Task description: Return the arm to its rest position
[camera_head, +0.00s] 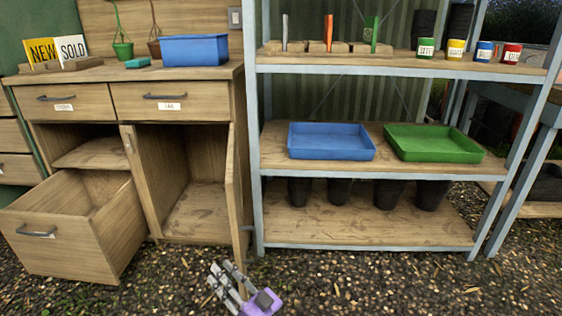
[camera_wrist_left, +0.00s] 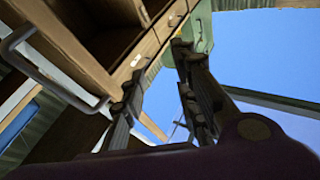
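My left gripper (camera_head: 222,267), with a purple body, is low in the head view, above the gravel in front of the cabinet and the shelf rack. Its dark fingers also show in the left wrist view (camera_wrist_left: 158,62), standing apart with nothing between them. It is open and empty. It is close to the lower edge of the open cabinet door (camera_head: 236,185); I cannot tell whether they touch. My right gripper is in neither view.
The cabinet's lower left drawer (camera_head: 62,243) is pulled out. A blue tray (camera_head: 330,143) and a green tray (camera_head: 435,144) sit on the rack's middle shelf. A blue bin (camera_head: 194,50) stands on the cabinet top. Gravel (camera_head: 370,285) in front of the rack is clear.

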